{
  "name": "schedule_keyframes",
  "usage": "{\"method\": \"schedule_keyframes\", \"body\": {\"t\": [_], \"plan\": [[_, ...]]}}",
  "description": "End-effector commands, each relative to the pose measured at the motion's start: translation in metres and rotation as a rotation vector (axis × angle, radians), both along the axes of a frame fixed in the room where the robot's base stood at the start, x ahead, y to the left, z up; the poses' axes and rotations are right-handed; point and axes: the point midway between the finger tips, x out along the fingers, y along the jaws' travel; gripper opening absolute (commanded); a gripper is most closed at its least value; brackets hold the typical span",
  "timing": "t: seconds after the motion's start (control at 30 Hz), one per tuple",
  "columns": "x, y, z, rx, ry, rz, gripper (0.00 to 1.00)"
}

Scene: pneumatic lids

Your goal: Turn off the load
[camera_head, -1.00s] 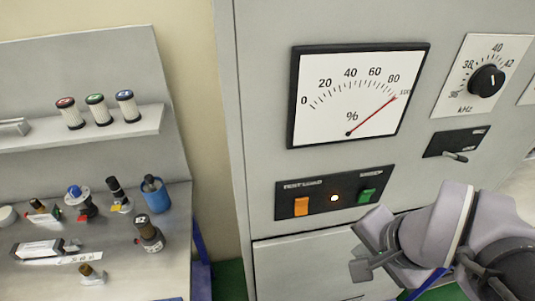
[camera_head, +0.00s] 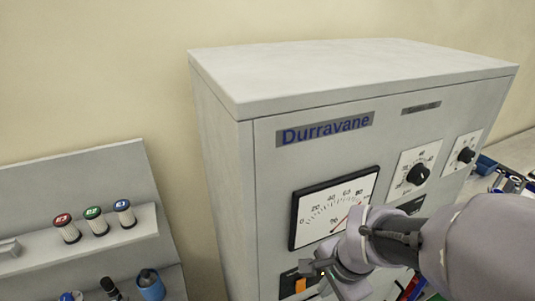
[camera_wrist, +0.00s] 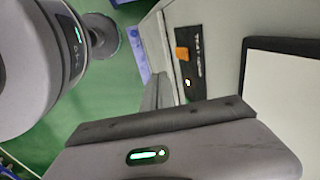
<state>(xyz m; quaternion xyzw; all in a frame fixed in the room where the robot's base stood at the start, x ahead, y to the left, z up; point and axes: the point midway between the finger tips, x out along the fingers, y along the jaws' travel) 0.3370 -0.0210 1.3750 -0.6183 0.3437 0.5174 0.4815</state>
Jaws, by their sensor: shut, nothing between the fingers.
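The orange rocker switch (camera_head: 300,286) sits on the dark switch panel (camera_head: 287,284) under the meter, partly cut by my gripper. In the wrist view the orange switch (camera_wrist: 182,54) and a small lit white lamp (camera_wrist: 187,83) show on the panel, turned sideways. The green switch is hidden behind my arm in the head view. The percent meter (camera_head: 312,210) has a red needle pointing to the upper right; its end is partly hidden. My gripper (camera_head: 309,268) is shut and empty, in front of the panel near the orange switch. I cannot tell whether it touches.
The grey Durravane cabinet (camera_head: 222,150) fills the middle. Its kHz knob (camera_head: 417,175) and another knob (camera_head: 466,155) are to the right. A shelf (camera_head: 145,222) with several capped cylinders stands left. Tools lie on a bench at far right.

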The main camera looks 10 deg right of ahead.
Motion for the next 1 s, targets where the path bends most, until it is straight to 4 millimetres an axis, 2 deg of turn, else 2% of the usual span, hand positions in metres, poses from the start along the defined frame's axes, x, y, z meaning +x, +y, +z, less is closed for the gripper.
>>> {"method": "schedule_keyframes", "body": {"t": [0.43,0.5,0.7,1.0], "plan": [[0.02,0.007,-0.095,0.0,0.005,0.0,0.0],[0.034,0.011,-0.093,0.0,0.002,0.002,0.0],[0.054,0.018,-0.099,0.0,0.0,0.001,0.0],[0.056,0.018,-0.101,0.0,0.0,0.0,0.0]]}}
